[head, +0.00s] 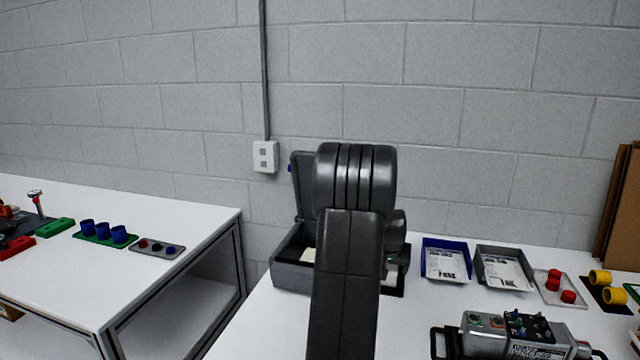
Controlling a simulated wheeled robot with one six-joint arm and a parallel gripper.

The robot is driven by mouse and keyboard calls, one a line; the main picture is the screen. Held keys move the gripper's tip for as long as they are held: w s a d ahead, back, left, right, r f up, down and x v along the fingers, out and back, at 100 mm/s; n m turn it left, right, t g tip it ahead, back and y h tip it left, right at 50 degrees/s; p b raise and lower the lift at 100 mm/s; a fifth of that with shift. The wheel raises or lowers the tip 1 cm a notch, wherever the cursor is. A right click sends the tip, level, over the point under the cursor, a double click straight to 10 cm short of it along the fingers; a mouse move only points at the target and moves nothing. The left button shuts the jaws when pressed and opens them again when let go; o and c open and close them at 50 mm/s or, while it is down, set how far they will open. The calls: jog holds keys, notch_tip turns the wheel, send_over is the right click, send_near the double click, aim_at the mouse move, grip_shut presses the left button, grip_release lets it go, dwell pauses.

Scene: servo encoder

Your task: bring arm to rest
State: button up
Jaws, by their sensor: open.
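My dark grey arm (348,270) rises from the bottom middle of the head view, with a thick ribbed joint at its top. The arm's far end is hidden behind these links, and my gripper does not show. A grey case (290,276) with its lid raised stands on the right table, partly covered by my arm. Something pale lies inside it.
The right white table (255,325) also holds a blue tray (432,246), a grey tray (480,252), red parts, yellow parts and a grey device (535,335). The left table (130,285) bears blue cups (103,231) and small parts. A gap separates the tables.

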jog(key=shift+x, duration=0.95)
